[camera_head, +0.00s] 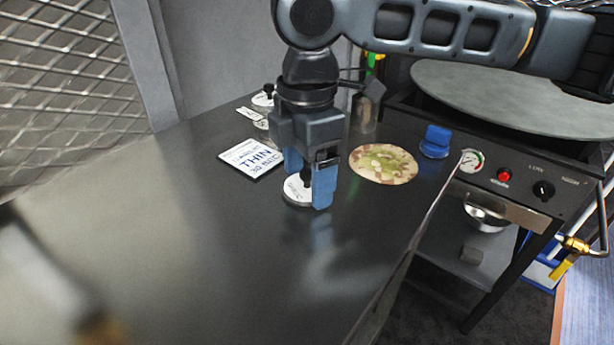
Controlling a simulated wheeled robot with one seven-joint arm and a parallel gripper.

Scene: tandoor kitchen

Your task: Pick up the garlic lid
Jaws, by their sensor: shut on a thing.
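The garlic lid (298,191) is a small white-topped disc with a dark knob, low over the dark metal counter (240,240). Its label is partly hidden by my fingers and too small to read. My gripper (309,180) points down with its two blue fingers on either side of the knob, shut on it. I cannot tell whether the lid touches the counter or is slightly raised.
A white card reading "THIN" (251,158) lies left of my gripper. Behind it is another knobbed lid (263,97). A flatbread (383,164) and a blue object (435,141) lie right, before the tandoor (520,100).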

